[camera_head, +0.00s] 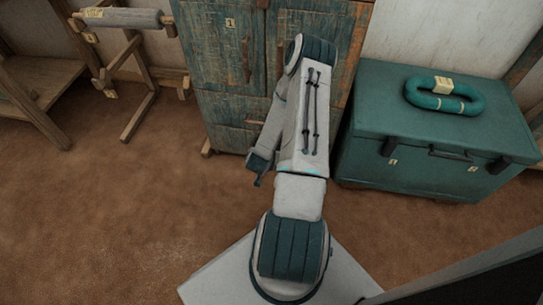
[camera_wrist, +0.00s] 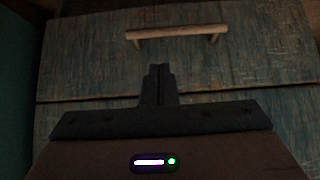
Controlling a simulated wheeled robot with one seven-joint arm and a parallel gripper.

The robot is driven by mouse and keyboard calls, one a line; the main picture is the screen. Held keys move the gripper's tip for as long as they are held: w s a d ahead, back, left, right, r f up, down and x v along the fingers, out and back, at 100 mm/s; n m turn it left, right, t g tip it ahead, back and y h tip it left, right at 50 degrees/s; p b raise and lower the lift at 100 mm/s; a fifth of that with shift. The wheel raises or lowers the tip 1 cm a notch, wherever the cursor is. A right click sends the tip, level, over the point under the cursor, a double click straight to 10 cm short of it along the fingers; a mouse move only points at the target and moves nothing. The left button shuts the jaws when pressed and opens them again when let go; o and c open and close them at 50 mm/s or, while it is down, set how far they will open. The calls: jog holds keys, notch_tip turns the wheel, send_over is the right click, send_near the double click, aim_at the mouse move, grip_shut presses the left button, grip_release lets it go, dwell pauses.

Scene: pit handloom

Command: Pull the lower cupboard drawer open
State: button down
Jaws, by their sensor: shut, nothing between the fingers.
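The weathered blue-green wooden cupboard (camera_head: 228,75) stands at the top middle in the head view, with doors above and drawer fronts (camera_head: 230,138) low down, partly hidden behind my arm. In the wrist view a drawer front (camera_wrist: 90,65) fills the upper part, with a pale wooden bar handle (camera_wrist: 177,34) across it. Its front looks closed. I cannot tell for certain which drawer it is. My gripper (camera_wrist: 158,68) is shut and empty, its fingertips a little below the handle in the picture and apart from it. In the head view my gripper (camera_head: 257,181) hangs low before the cupboard.
A green chest (camera_head: 400,165) with a coiled teal ring (camera_head: 442,95) on its lid stands close on the cupboard's right. A wooden stand with a roller (camera_head: 125,18) is on the left. The brown earth floor (camera_head: 120,200) is clear at the left and front.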

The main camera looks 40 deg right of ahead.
jog(key=b+x, duration=0.4)
jog(key=x, duration=0.5)
jog(key=shift+s+f, duration=0.15)
jog(key=shift+w+d+f, duration=0.3)
